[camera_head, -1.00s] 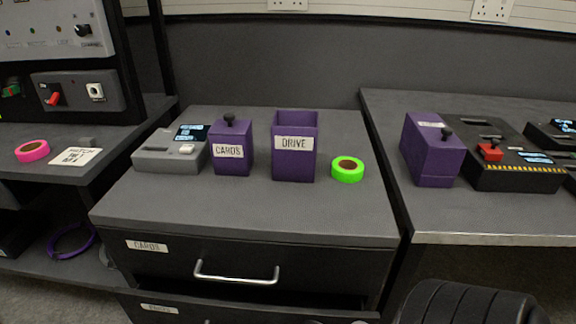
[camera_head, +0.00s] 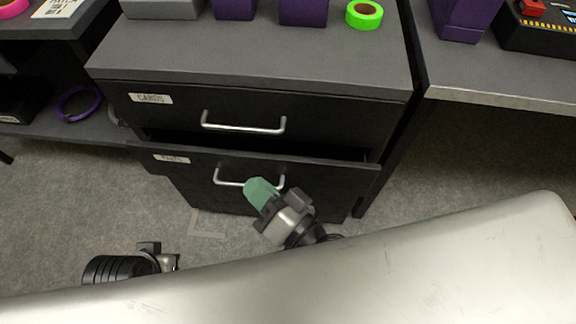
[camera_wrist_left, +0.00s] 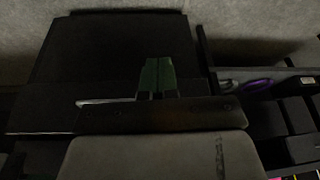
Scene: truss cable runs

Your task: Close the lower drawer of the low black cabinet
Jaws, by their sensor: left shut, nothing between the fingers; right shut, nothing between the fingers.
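The low black cabinet (camera_head: 300,107) stands in the middle of the head view. Its lower drawer (camera_head: 335,185) is partly pulled out, with a dark gap above its front panel. A silver bar handle (camera_head: 228,182) crosses that panel. My right gripper (camera_head: 262,192) is shut, with green fingertips overlapping the right half of the handle; I cannot tell whether they touch. My left gripper (camera_wrist_left: 157,78) shows in the left wrist view, shut and empty, in front of dark panels. In the head view only dark left arm parts show at lower left, with no fingertips clear.
The upper drawer (camera_head: 330,122) is shut and has its own handle (camera_head: 243,127). A green tape roll (camera_head: 364,14) sits on the cabinet top. A shelf at left holds a purple cable loop (camera_head: 78,104). Grey carpet (camera_head: 420,172) lies bare right of the cabinet.

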